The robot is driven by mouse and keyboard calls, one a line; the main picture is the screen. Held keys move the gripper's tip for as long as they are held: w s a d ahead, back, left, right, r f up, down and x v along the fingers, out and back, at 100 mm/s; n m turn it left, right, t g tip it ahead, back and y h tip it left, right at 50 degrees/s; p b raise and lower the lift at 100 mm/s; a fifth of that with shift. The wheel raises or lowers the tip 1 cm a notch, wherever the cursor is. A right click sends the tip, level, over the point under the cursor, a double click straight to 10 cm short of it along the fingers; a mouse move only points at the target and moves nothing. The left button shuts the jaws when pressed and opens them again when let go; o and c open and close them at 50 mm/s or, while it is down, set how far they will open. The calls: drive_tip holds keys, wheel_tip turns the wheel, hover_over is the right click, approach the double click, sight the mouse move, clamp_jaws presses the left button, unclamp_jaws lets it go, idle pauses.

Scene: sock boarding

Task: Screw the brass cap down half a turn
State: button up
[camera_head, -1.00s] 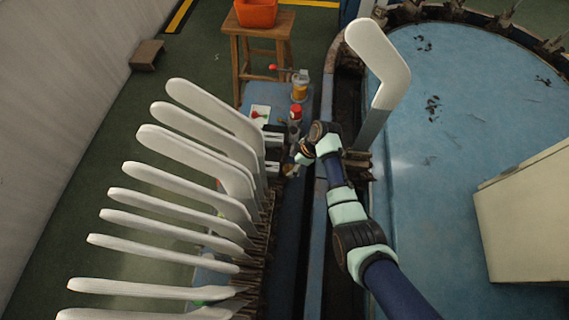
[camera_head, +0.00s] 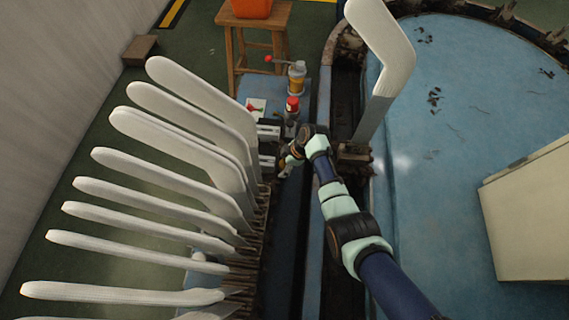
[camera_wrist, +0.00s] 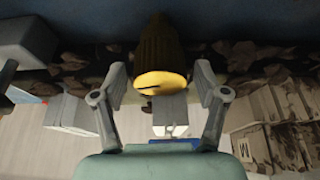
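The brass cap (camera_wrist: 160,83) shows in the wrist view as a bright yellow round face with a dark slot mark, on the end of a dark ribbed body (camera_wrist: 161,45). My gripper (camera_wrist: 161,84) has one finger on each side of the cap. A narrow gap shows on both sides, so the fingers look open around it and not pressed on it. In the head view my gripper (camera_head: 284,166) is at the far end of the row of white boards, low beside the blue bench. The cap cannot be made out clearly there.
Several white sock boards (camera_head: 165,205) stand in a row left of my arm. One more board (camera_head: 382,55) stands right of it, by the round blue table (camera_head: 460,130). A red-capped bottle (camera_head: 292,106) and a yellow jar (camera_head: 297,78) stand just beyond my gripper.

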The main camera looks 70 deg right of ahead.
drive_tip(key=c, duration=1)
drive_tip(key=shift+o, duration=0.2)
drive_tip(key=shift+a+r+m+h+p, duration=0.1)
drive_tip(key=shift+r+m+h+p, duration=0.2)
drive_tip(key=shift+m+p, duration=0.55)
drive_tip(key=shift+f+m+h+p, duration=0.3)
drive_tip(key=shift+m+p, duration=0.15)
drive_tip(key=shift+m, duration=0.3)
drive_tip(key=o, duration=1.2)
drive_tip(key=shift+c, duration=0.2)
drive_tip(key=v, duration=1.2)
